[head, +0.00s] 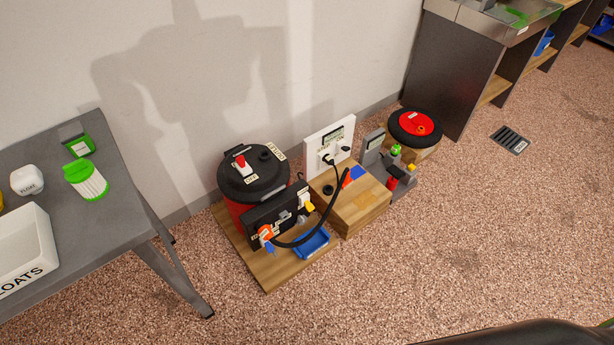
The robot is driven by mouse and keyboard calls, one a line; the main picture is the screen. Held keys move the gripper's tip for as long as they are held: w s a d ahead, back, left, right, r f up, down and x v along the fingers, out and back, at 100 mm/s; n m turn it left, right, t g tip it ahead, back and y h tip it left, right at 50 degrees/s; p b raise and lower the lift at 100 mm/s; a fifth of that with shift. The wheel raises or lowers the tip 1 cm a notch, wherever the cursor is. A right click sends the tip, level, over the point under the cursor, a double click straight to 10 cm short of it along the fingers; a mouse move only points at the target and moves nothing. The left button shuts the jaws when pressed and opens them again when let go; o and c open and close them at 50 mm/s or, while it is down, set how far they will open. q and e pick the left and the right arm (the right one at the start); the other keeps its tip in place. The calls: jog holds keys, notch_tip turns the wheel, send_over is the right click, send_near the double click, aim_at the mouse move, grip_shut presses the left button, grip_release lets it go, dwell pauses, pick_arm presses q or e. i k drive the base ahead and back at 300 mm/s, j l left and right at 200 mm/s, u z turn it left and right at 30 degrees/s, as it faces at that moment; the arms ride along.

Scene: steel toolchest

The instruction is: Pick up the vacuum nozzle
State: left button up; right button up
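A shop vacuum (235,213) with a red body and a black lid stands on a wooden board by the wall. A black panel (261,220) in front of it carries small attachments: an orange and white piece (265,232), a grey piece (284,215) and a yellow piece (310,207). A black hose (325,215) curves from near the orange piece up to the right. The vacuum nozzle is probably among these pieces, but they are too small to tell which one it is. Neither of my grippers is in view.
A blue tray (312,243) lies on the wooden board (268,280). Right of it stand a wooden box (364,213), a white socket panel (318,146) and a red-and-black reel (403,128). A grey table (110,190) is at left. The carpet in front is clear.

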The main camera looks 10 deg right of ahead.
aim_at(348, 182)
jog(key=i+l+u, duration=0.3)
jog(key=l+u, duration=0.3)
jog(key=i+l+u, duration=0.25)
jog(key=l, duration=0.2)
jog(key=l+u, duration=0.6)
jog(key=l, duration=0.2)
jog(key=l+u, duration=0.1)
jog(key=l, duration=1.85)
